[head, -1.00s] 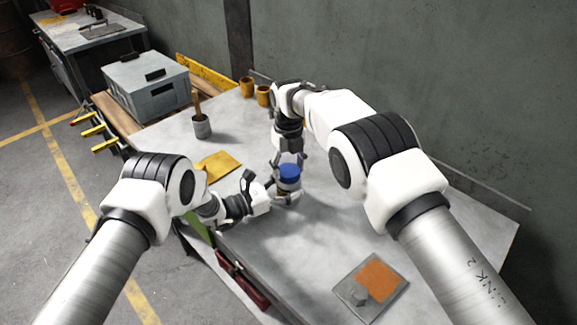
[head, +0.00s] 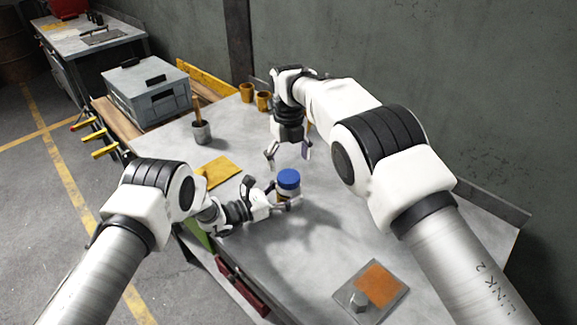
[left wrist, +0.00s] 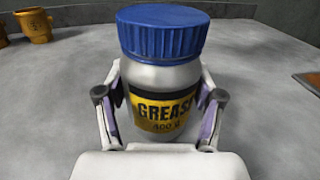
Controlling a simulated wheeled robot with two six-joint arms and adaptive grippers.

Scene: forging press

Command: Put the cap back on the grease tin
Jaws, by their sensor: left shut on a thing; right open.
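The grease tin (left wrist: 163,80) is a silver jar with a black and yellow label, upright on the table in the left wrist view. Its blue cap (left wrist: 162,32) sits level on top of it; the cap also shows in the head view (head: 288,178). I cannot tell how tightly it is seated. My left gripper (head: 284,197) is shut on the tin's body, with a finger on each side, also in the left wrist view (left wrist: 160,105). My right gripper (head: 287,153) is open and empty, above and behind the cap, apart from it.
A yellow cloth or sheet (head: 214,171) lies left of the tin. A plate with an orange patch (head: 381,284) lies at front right. The tabletop between is clear.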

